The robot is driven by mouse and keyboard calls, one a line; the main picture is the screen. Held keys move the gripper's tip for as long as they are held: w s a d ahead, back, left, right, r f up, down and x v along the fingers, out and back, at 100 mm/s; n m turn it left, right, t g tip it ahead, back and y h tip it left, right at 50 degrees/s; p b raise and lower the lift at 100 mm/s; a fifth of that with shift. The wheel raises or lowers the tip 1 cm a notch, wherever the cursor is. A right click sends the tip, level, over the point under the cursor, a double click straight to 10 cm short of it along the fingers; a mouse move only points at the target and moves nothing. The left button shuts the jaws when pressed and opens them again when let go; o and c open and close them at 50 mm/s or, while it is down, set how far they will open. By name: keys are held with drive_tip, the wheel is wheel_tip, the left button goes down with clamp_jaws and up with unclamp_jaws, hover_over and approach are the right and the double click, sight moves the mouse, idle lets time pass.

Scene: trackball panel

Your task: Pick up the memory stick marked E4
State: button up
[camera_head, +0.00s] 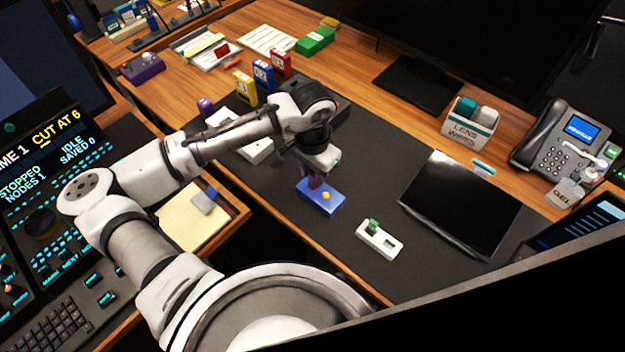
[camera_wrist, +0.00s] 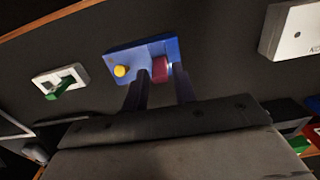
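My gripper (camera_wrist: 162,75) points down at a blue block (camera_head: 325,203) with a yellow button on the dark mat. In the wrist view the blue block (camera_wrist: 120,52) has a maroon piece (camera_wrist: 161,71) at its right part, between my two fingertips. I cannot tell whether the fingers press on it. A white holder (camera_head: 388,245) with a green stick (camera_head: 373,225) in one slot lies to the right; its other slot looks empty. The holder also shows in the wrist view (camera_wrist: 77,78). I cannot read an E4 mark on anything.
A black screen (camera_head: 460,205) lies right of the white holder. Yellow, blue and red labelled boxes (camera_head: 263,78) stand behind my arm. A wipes box (camera_head: 468,127) and a phone (camera_head: 560,140) stand at right.

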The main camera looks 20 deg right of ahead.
clamp_jaws()
drive_tip(key=shift+r, duration=0.1)
